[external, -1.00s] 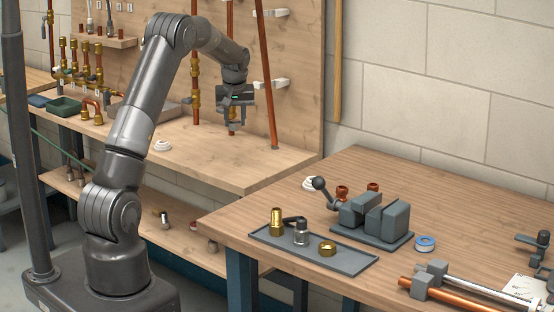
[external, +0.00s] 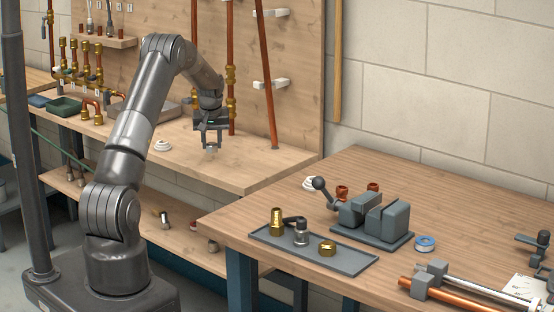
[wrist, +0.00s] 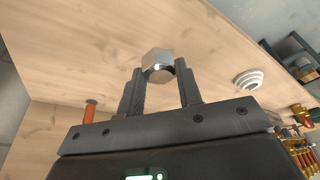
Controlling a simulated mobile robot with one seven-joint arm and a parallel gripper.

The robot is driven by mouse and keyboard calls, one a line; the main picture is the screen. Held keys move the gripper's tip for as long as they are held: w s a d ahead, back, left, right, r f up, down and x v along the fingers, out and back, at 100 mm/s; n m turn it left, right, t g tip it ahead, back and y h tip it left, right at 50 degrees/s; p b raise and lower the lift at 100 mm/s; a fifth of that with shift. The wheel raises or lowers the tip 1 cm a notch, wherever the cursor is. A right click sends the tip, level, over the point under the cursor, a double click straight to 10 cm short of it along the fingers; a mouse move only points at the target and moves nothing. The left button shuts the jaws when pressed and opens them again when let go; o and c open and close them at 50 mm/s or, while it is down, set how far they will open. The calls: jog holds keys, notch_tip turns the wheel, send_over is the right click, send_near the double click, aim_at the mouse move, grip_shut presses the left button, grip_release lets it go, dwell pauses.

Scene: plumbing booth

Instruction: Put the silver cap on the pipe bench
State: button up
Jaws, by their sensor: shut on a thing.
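The silver cap (wrist: 157,62) shows in the wrist view as a shiny hexagonal piece between my fingertips. My gripper (wrist: 159,76) is shut on it. In the external view my gripper (external: 211,147) points down over the wooden bench with upright copper pipes (external: 245,178), and the cap is a small pale spot at its tips. I cannot tell whether the cap touches the bench top. A second bench (external: 455,205) with a vise stands at the front right; the pictures do not show which one is called the pipe bench.
A white ring-shaped roll (external: 162,145) lies left of my gripper. A slanted copper pipe (external: 267,85) stands to its right. The front bench holds a grey tray (external: 350,262) with brass fittings, a vise (external: 370,218) and a blue tape roll (external: 425,243).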

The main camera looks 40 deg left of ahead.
aim_at(211, 146)
jog(key=shift+a+f, duration=0.35)
jog(key=shift+f, duration=1.85)
jog(key=shift+f, duration=0.1)
jog(key=o, duration=1)
